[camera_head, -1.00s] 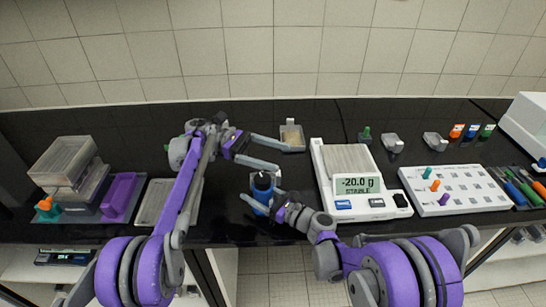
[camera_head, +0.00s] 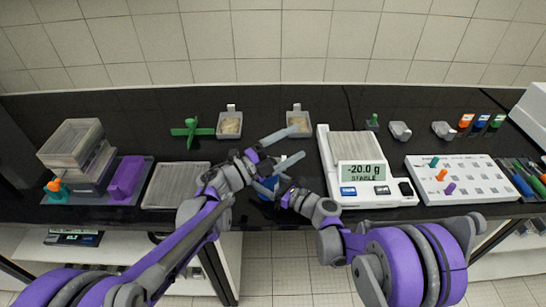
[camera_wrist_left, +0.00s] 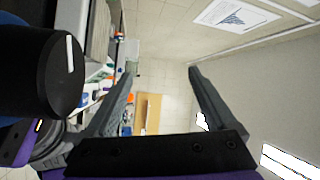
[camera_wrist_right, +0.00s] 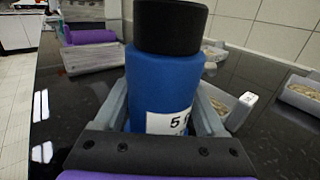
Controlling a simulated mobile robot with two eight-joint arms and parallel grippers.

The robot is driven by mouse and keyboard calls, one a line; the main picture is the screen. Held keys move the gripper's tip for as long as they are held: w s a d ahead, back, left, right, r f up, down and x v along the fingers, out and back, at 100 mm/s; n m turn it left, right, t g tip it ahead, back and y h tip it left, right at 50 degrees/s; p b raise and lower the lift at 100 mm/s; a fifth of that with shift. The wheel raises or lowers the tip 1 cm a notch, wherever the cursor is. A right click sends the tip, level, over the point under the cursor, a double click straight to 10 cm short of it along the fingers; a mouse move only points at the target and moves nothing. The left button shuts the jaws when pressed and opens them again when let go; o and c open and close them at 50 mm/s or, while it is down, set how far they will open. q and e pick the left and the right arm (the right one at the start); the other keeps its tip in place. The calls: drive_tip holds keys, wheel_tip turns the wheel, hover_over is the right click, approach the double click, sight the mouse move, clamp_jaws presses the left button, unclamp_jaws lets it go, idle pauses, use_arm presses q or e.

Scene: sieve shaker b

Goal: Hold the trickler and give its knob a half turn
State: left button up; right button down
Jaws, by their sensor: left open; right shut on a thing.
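The trickler is a blue cylinder with a black knob on top. My right gripper (camera_wrist_right: 165,105) is shut on its blue body (camera_wrist_right: 165,85), and the trickler stands upright in the right wrist view. Its black knob (camera_wrist_right: 170,25) is above the fingers. In the head view, the trickler (camera_head: 267,188) is mostly hidden by my arms. My left gripper (camera_head: 292,147) is open above and beside it, with nothing between its fingers. In the left wrist view, the knob (camera_wrist_left: 48,75) with a white mark is close at the left, outside the jaws.
A balance (camera_head: 362,192) reading -20.0 g is just right of the grippers. Two small trays (camera_head: 229,134) (camera_head: 294,108) and a green cross-shaped thing (camera_head: 192,142) lie behind. A grey flat tray (camera_head: 176,194) is left. A white pegged board (camera_head: 490,192) is at right.

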sight(272, 159)
use_arm(q)
drive_tip(key=s+a+f+n+t+y, duration=0.3)
drive_tip(key=s+a+f+n+y, duration=0.15)
drive_tip(key=n, duration=0.65)
drive_tip(key=s+a+f+n+t+y, duration=0.3)
drive_tip(key=a+n+y, duration=0.2)
drive_tip(key=n, duration=0.6)
drive_tip(key=x, duration=1.1)
drive_tip(key=shift+w+r, duration=0.15)
drive_tip(key=shift+r, duration=0.25)
drive_tip(key=c, duration=1.4)
drive_tip(key=shift+m+h, duration=0.25)
drive_tip(key=shift+m, duration=0.05)
drive_tip(key=shift+r, duration=0.1)
